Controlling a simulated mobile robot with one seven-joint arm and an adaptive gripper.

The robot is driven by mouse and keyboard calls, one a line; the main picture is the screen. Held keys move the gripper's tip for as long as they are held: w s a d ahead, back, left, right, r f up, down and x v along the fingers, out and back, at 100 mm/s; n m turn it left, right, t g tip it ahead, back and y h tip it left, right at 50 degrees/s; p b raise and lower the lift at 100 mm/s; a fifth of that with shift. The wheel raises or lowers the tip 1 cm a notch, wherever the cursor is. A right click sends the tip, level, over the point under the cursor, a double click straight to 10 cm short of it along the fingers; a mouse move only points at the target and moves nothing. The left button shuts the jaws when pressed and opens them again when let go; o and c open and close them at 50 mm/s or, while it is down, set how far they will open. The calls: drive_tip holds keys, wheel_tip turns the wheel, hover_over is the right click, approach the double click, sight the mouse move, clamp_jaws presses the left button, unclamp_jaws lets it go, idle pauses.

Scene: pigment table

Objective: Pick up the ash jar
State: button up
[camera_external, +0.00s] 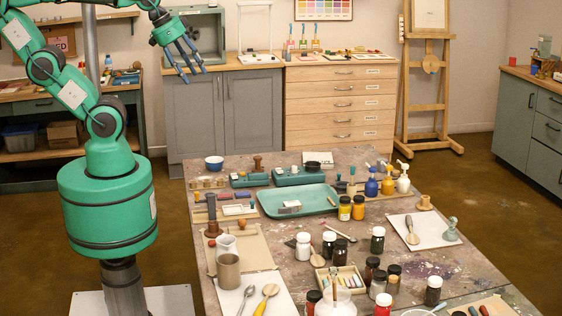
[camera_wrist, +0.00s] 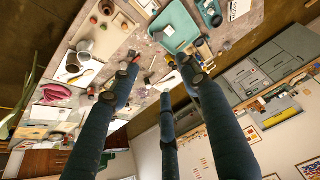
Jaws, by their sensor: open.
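Several small jars stand on the pigment table (camera_external: 180,300), and no label on them is readable, so I cannot tell which is the ash jar. My gripper (camera_external: 186,66) is open and empty, high above and behind the table's far left. In the wrist view its fingers (camera_wrist: 158,76) are spread, with nothing between them.
A teal tray (camera_external: 270,205) lies mid-table. Pump bottles (camera_external: 388,182) stand at the back right. A chalk box (camera_external: 345,284) sits among the jars. The air around my gripper looks clear.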

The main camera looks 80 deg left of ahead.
drive_tip(key=w+d+n+g, duration=0.1)
drive_tip(key=w+d, duration=0.7)
drive_tip(key=w, duration=0.5)
drive_tip(key=w+d, duration=0.7)
drive_tip(key=w, duration=0.6)
drive_tip(key=w+d+f, duration=0.4)
drive_tip(key=w+d, duration=0.1)
drive_tip(key=d, duration=0.3)
drive_tip(key=w+d+f, duration=0.4)
drive_tip(key=w+d, duration=0.1)
drive_tip(key=d, duration=0.2)
drive_tip(key=w+d+f, duration=0.2)
drive_tip(key=d+f, duration=1.1)
drive_tip(key=d, duration=0.1)
drive_tip(key=w+d+f+n+g, duration=0.1)
drive_tip(key=w+d+f, duration=0.1)
drive_tip(key=d+f, duration=1.1)
drive_tip(key=shift+d+y+p, duration=0.3)
drive_tip(key=shift+d+p, duration=0.15)
drive_tip(key=shift+d, duration=0.15)
